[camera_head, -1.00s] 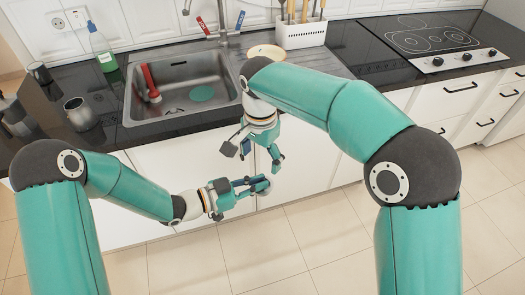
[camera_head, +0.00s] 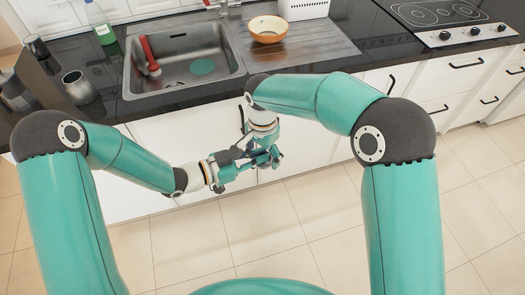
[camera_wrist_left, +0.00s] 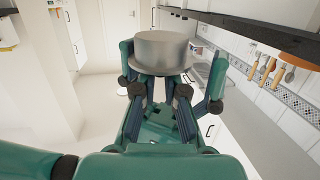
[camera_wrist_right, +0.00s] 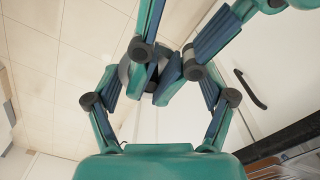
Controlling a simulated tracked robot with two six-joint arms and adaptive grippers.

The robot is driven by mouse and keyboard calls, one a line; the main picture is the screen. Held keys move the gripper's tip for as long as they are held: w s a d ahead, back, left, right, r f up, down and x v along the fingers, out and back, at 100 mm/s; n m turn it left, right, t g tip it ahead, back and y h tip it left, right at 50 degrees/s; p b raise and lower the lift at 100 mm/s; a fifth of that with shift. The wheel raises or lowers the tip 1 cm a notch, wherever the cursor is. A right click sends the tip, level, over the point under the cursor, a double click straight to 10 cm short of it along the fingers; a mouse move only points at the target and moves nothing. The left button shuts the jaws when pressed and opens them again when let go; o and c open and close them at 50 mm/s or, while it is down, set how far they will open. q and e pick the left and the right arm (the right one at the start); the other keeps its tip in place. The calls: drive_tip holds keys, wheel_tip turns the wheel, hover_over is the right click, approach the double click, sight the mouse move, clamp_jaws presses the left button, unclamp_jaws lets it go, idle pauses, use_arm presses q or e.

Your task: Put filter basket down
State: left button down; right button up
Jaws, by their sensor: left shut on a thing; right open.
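The filter basket (camera_wrist_left: 162,52) is a grey metal cup with a wider flange at its base. In the left wrist view it sits between the fingers of my left gripper (camera_wrist_left: 170,80), which is shut on it. In the head view my left gripper (camera_head: 258,162) is in the air in front of the cabinet fronts, below the counter edge; the basket is mostly hidden there. My right gripper (camera_head: 266,150) is open, right beside the left one. In the right wrist view the left gripper's fingers cross in front of my right gripper (camera_wrist_right: 160,75), and a grey edge shows behind them.
The dark counter (camera_head: 190,105) holds a sink (camera_head: 180,75) with a red-handled thing inside. A bowl (camera_head: 268,36) is on the drainboard (camera_head: 310,48). A metal cup (camera_head: 78,87), a dark mug (camera_head: 36,47) and a green bottle (camera_head: 103,32) stand left. The hob (camera_head: 450,18) is right.

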drive_tip(key=c, duration=0.8)
use_arm(q)
drive_tip(key=shift+s+d, duration=0.15)
drive_tip(key=shift+d, duration=0.05)
use_arm(e)
drive_tip(key=shift+a, duration=0.15)
drive_tip(key=c, duration=0.4)
use_arm(q)
drive_tip(key=c, duration=1.2)
unclamp_jaws()
drive_tip(key=shift+o, duration=0.2)
drive_tip(key=shift+a, duration=0.2)
